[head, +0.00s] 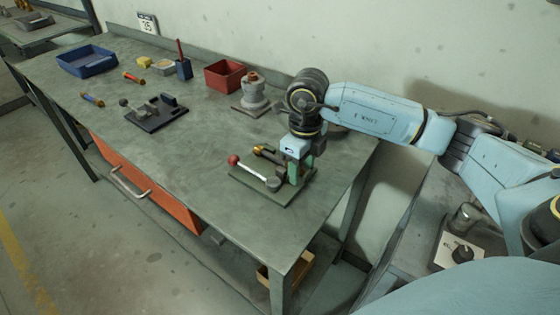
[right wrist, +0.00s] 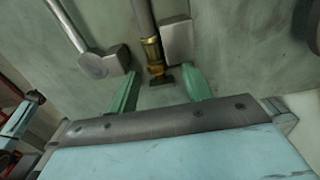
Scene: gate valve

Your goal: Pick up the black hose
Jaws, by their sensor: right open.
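The black hose (head: 270,156) lies on a flat plate fixture at the near right part of the bench, with a brass end showing to the left of my gripper. In the right wrist view the dark hose (right wrist: 143,14) runs down to a brass fitting (right wrist: 152,52), just beyond and between my fingertips. My right gripper (head: 294,176) points down over the fixture and hides part of it. Its green fingers are apart in the right wrist view (right wrist: 161,84), with nothing held between them. My left gripper is not in view.
A red-knobbed lever (head: 250,168) stands on the same plate (head: 262,193), left of my gripper. A grey valve body (head: 252,92), a red bin (head: 225,76), a blue tray (head: 87,61) and a dark fixture (head: 155,115) stand farther back. The bench's near middle is clear.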

